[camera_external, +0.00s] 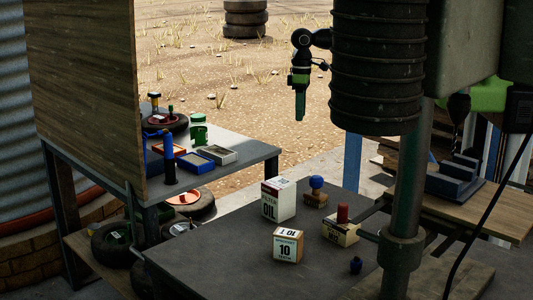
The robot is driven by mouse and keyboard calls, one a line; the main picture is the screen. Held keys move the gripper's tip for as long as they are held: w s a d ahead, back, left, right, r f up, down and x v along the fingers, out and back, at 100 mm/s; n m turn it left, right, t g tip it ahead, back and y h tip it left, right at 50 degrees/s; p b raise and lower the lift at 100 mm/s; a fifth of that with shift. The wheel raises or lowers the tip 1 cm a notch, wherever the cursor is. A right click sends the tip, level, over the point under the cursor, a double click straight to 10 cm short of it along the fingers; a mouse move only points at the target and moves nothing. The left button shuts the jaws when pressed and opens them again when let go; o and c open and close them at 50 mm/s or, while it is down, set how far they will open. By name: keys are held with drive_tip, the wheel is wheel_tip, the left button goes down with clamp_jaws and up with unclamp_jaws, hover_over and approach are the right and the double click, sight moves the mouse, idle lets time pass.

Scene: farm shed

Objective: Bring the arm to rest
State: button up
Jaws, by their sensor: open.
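My arm reaches out from behind the large dark ribbed cylinder at the top middle. My gripper (300,107) hangs from it, pointing down, with green fingers. It is open and empty, in the air above and behind the grey table, apart from everything on it. The rest of my arm is hidden behind the cylinder.
On the grey table (215,255) stand a white oil box (279,200), a box marked 10 (288,246), a blue-topped stamp (316,191) and a red-topped item (342,214). A left bench (235,148) holds trays and a green jar (199,130). A metal post (408,190) rises at right.

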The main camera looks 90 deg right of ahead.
drive_tip(key=s+d+n, duration=0.2)
drive_tip(key=s+d, duration=0.1)
drive_tip(key=d, duration=0.5)
drive_tip(key=shift+d+h, duration=0.15)
drive_tip(key=shift+h, duration=0.25)
